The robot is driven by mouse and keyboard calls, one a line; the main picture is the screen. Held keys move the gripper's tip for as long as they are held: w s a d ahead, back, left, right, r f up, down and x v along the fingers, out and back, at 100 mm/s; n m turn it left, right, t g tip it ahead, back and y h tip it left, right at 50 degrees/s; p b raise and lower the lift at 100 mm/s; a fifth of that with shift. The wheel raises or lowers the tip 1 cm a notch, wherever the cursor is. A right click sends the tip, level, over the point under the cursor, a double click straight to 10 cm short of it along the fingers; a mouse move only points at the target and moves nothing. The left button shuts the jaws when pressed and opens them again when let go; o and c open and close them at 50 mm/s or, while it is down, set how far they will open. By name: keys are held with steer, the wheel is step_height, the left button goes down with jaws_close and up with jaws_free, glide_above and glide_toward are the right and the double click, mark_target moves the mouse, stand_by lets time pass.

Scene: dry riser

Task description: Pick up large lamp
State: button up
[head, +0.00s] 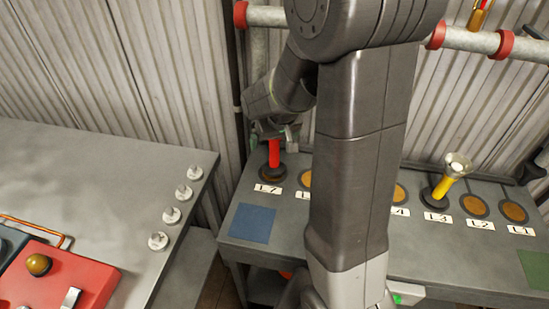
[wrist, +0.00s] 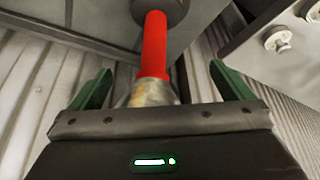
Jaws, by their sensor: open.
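A red lamp (head: 274,153) stands upright in its dark round base at the spot labelled L7. In the wrist view the red lamp (wrist: 154,45) has a clear or silvery bulb end close to my palm. My gripper (head: 276,130) is over its top, and in the wrist view my gripper (wrist: 161,68) has its two green fingers apart, one on each side of the lamp. Gaps show between fingers and lamp. A yellow lamp (head: 445,187) with a clear bulb stands, leaning in view, at L3. Which lamp is the large one I cannot tell.
The grey bench (head: 288,215) has a row of labelled round brown spots, partly hidden by my arm. A blue square (head: 252,223) lies in front of L7. A grey table (head: 100,200) at left holds several small knobs and a red box (head: 60,275). A pipe (head: 480,40) runs along the wall.

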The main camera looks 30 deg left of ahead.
steer(key=shift+s+d+r, duration=0.25)
steer(key=shift+d+r, duration=0.05)
steer(key=shift+d, duration=0.05)
steer(key=shift+w+a, duration=0.1)
steer(key=shift+a, duration=0.05)
steer(key=shift+c, duration=0.4)
steer(key=shift+a+r, duration=0.1)
steer(key=shift+r, duration=0.05)
steer(key=c, duration=1.6)
